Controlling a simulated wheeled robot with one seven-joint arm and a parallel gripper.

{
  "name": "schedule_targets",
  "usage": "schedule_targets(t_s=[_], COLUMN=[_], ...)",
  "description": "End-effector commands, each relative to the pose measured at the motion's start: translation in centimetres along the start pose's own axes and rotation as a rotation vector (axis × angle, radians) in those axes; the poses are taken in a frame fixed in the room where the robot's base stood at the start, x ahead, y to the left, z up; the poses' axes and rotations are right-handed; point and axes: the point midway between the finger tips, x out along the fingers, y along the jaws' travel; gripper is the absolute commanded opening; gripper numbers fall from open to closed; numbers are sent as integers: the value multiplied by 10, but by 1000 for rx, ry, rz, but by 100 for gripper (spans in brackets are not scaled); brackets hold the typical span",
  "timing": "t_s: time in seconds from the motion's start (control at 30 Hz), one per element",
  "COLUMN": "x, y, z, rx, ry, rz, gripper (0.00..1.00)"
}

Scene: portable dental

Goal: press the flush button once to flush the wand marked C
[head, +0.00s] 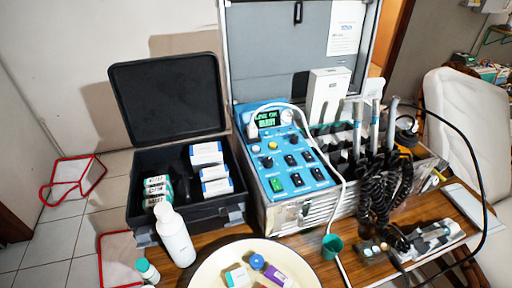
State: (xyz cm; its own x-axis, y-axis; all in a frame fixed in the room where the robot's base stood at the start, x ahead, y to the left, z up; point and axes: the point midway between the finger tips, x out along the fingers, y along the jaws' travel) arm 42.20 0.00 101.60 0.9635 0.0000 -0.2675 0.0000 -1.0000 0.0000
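A portable dental unit stands open on the wooden table, with a blue control panel (290,155) on its front. The panel has a lit display (267,119) with green text, a yellow button (272,147), a green switch (277,184), several dark switches and knobs. I cannot read which control is the flush button. Several wands stand upright in a row right of the panel, among them one grey-blue wand (391,122), with black coiled cords (378,195) below. Their letter marks are not readable, so I cannot tell which is C. My gripper is not in view.
A black case (190,212) with boxes stands left of the unit. A white bottle (175,238) and a cream basin (205,270) are in front. A black cable (481,180) loops at right.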

Motion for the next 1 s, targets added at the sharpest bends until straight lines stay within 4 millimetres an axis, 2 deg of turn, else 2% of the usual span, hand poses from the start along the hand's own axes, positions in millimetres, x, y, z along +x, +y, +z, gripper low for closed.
schedule_targets(t_s=[0.03, 0.27, 1.0], x=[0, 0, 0], y=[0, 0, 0], z=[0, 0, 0], rx=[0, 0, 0], ry=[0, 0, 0], rz=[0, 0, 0], gripper=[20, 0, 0])
